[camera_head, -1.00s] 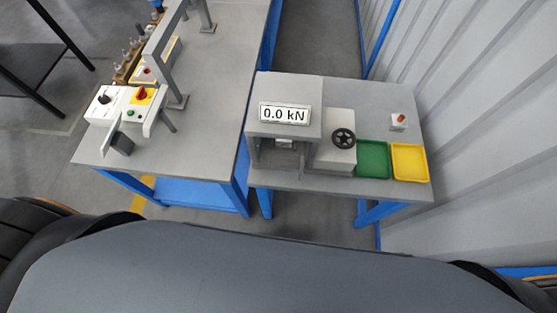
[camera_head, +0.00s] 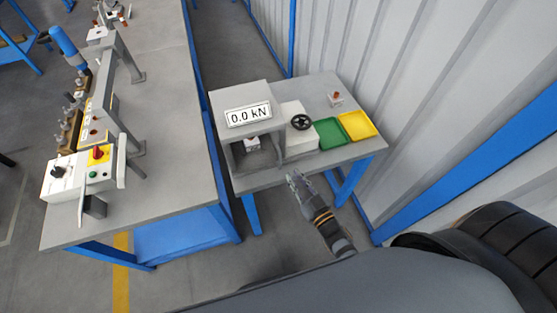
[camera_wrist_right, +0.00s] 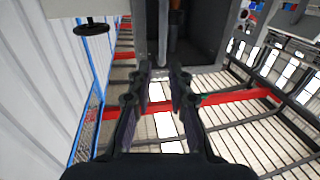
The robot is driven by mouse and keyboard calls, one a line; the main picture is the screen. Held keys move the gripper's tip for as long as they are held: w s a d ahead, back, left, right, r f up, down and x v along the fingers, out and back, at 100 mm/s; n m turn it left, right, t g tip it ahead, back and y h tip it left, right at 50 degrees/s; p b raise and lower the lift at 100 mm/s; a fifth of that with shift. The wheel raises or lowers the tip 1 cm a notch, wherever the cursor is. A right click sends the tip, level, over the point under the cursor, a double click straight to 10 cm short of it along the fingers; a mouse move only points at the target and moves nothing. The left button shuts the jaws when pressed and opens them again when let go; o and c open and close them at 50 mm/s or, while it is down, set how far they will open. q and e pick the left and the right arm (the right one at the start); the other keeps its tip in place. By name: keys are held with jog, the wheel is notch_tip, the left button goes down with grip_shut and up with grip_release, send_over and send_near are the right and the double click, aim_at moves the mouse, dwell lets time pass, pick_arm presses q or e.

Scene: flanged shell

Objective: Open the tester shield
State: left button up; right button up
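The tester (camera_head: 240,97) is a grey box on the grey table, with a display reading 0.0 kN (camera_head: 248,114). Its front has a dark recess (camera_head: 255,157) with a small pale part inside. I cannot make out the shield clearly in the head view. In the right wrist view a pale upright bar (camera_wrist_right: 163,35) stands in front of the dark recess (camera_wrist_right: 195,40), beyond my fingertips. My right gripper (camera_head: 292,177) is in front of the table's front edge, right of the recess. It also shows in the wrist view (camera_wrist_right: 162,76), with its fingers apart and nothing between them. My left gripper is out of view.
A small red-topped part (camera_head: 336,98) stands behind. Another bench (camera_head: 180,150) is at left.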

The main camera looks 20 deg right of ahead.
jog(key=p, duration=0.1)
send_over(280, 170)
jog(key=shift+w+d+r, duration=0.1)
jog(key=shift+w+d, duration=0.05)
jog(key=shift+w, duration=0.15)
jog(key=shift+c, duration=0.3)
grip_shut()
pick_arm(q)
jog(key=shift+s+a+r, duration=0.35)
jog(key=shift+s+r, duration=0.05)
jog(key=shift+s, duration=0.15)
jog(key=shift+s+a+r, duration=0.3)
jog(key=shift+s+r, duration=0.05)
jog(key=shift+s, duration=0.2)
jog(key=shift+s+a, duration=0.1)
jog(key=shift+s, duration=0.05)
